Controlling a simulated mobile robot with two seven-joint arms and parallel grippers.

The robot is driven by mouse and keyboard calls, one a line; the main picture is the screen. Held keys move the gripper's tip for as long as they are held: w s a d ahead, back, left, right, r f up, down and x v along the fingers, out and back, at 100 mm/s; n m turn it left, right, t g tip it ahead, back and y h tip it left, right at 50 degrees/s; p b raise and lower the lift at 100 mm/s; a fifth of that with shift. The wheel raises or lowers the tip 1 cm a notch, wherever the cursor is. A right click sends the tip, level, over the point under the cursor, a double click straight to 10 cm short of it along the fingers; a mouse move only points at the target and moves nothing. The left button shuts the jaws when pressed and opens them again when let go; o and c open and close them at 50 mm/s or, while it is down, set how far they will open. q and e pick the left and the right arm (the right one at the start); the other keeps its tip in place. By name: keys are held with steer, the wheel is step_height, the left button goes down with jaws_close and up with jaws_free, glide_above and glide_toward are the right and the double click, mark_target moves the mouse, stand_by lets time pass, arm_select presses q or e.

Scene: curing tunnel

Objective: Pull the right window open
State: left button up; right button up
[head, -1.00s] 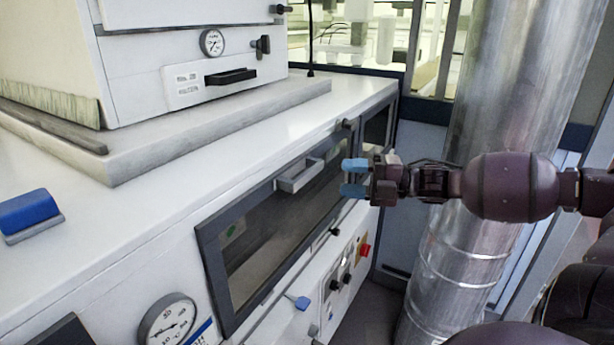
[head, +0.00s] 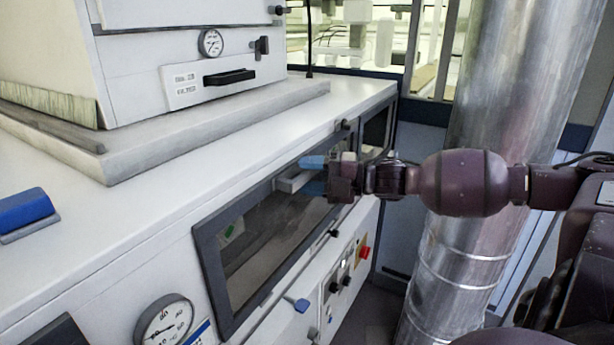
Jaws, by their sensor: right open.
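A dark-framed glass window (head: 262,240) is set in the front of the white tunnel housing and looks closed. Its pale bar handle (head: 287,184) is fixed near the window's top edge. My right gripper (head: 312,175) is open at the handle, with one blue fingertip above the bar and the other below it. The gripper covers the right part of the handle, and I cannot tell whether the fingers touch it. My left gripper is not in view.
Another dark window (head: 377,130) lies farther along the housing. Below the window are a blue-tipped lever (head: 297,304), knobs and a red button (head: 364,252). A gauge (head: 165,322) is at lower left. A large metal duct (head: 495,110) stands behind my right arm.

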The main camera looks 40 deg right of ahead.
steer(key=shift+w+a, duration=0.2)
steer(key=shift+w, duration=0.05)
steer(key=shift+c, duration=0.3)
jaws_close()
